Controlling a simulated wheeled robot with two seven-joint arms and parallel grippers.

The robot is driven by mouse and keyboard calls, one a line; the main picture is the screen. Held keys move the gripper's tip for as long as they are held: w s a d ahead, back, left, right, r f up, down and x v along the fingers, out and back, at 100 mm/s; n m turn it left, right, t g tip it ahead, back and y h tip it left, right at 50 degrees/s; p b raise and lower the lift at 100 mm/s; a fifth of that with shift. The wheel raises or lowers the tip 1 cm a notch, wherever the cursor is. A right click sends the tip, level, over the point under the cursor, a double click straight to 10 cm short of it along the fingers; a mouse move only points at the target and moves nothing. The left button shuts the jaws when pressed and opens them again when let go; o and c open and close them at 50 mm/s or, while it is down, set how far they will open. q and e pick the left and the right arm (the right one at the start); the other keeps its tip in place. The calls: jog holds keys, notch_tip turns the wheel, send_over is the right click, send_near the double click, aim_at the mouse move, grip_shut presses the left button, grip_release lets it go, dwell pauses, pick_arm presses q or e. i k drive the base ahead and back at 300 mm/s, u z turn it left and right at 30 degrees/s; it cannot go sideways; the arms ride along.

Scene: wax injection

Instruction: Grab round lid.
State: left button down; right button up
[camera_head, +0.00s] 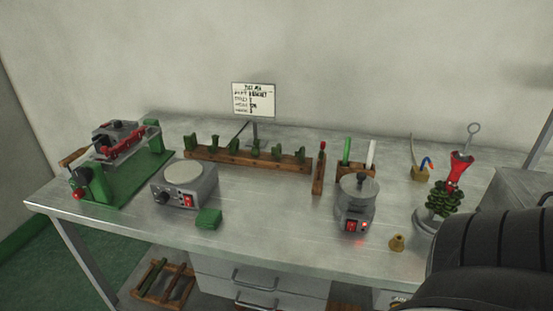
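A round grey metal lid (358,187) with a small upright knob sits on top of a round metal pot (354,213), right of the middle of the table. The pot's front has a red switch and a glowing red light. The lid appears seated on the pot. A large black part at the lower right seems to be my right arm; its gripper does not show. My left gripper is not in view either.
A hot plate (184,183) and green block (208,219) stand left of the pot. A wooden rack (245,158) lies behind. A small brass piece (397,243) and a green wax tree (443,200) in a container are to the right. The table between hot plate and pot is clear.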

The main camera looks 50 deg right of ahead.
aim_at(358, 185)
jog(key=u, duration=0.15)
jog(key=k, duration=0.3)
jog(key=z, duration=0.85)
